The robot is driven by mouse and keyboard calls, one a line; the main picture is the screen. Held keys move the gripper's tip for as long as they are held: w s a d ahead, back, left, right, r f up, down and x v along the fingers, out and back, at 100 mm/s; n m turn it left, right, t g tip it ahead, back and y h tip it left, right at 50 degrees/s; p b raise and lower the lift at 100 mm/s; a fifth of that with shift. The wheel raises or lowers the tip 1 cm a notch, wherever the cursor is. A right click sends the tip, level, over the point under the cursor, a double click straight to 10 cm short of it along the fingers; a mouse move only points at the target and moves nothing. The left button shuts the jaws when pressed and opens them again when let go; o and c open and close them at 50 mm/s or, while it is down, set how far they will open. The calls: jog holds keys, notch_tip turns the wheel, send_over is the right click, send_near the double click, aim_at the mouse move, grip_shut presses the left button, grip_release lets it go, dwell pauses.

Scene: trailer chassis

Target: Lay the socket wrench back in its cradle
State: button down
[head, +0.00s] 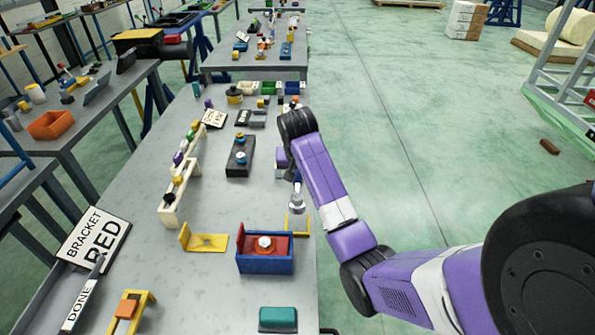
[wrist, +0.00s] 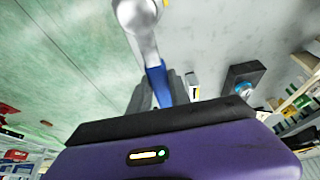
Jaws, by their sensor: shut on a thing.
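My gripper (wrist: 162,92) is shut on the socket wrench, which has a blue handle (wrist: 158,82) and a rounded silver head (wrist: 138,18). In the head view the wrench's silver part (head: 297,199) hangs below my gripper (head: 293,178), above the right edge of the grey bench. A thin yellow frame (head: 298,232) stands on the bench just below it in the picture; it may be the cradle, but I cannot tell for certain. My gripper hides part of the handle.
A blue box with a red inside (head: 264,264) and a yellow bracket (head: 203,242) stand left of the yellow frame. A teal block (head: 278,318) lies nearer.

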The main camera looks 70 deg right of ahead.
jog(key=shift+f+b, duration=1.4)
jog(key=shift+f, duration=2.15)
jog(key=shift+p, duration=0.75)
jog(key=c, duration=0.6)
grip_release()
jog(key=shift+f, duration=0.1)
jog(key=shift+c, duration=0.2)
jog(key=shift+r+p, duration=1.5)
jog(key=shift+r, duration=2.55)
